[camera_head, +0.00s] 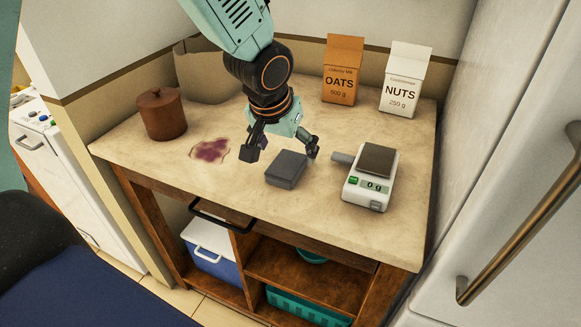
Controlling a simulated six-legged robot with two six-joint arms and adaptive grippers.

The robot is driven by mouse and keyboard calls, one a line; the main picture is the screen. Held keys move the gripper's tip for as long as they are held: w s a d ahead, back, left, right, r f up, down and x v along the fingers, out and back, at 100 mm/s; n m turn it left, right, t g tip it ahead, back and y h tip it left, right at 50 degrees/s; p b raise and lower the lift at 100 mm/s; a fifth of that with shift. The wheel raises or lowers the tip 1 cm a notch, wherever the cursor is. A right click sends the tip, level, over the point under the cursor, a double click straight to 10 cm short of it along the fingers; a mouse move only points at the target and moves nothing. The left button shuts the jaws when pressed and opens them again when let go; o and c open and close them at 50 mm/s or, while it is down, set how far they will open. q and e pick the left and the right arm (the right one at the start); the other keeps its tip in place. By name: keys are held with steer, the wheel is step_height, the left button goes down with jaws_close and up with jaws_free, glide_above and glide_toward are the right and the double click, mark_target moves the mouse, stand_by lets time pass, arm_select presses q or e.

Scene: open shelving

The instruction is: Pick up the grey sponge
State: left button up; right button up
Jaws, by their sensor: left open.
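The grey sponge (286,170) is a dark grey block lying flat on the beige countertop (240,185), near the middle. My left gripper (281,153) comes down from above, just behind the sponge. Its two dark fingers are spread apart, one to the upper left of the sponge and one to its upper right. The gripper is open and holds nothing. I cannot tell from this view how high the fingertips are above the counter. My right gripper is not in view.
A digital scale (371,190) stands to the right, with a small grey object (342,158) beside it. A purple stain (210,150) and a brown canister (162,114) are at left. Oats (341,75) and nuts (403,85) boxes stand behind. The front counter is clear.

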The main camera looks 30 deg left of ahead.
mark_target(285, 167)
arm_select(q)
steer(key=f, duration=0.1)
steer(key=a+f+b, duration=0.1)
steer(key=f, duration=0.1)
steer(key=w+f, duration=0.1)
steer(key=shift+a+f+b, duration=0.15)
steer(key=shift+a+b, duration=0.2)
steer(key=shift+b, duration=0.05)
steer(key=shift+w+x, duration=0.2)
steer(key=shift+x, duration=0.85)
steer(key=shift+w+d+f, duration=0.15)
steer(key=shift+d, duration=0.1)
steer(key=shift+a, duration=0.25)
steer(key=shift+d, duration=0.1)
steer(key=shift+d+b, duration=0.1)
steer(key=shift+b, duration=0.2)
steer(key=shift+f, duration=0.15)
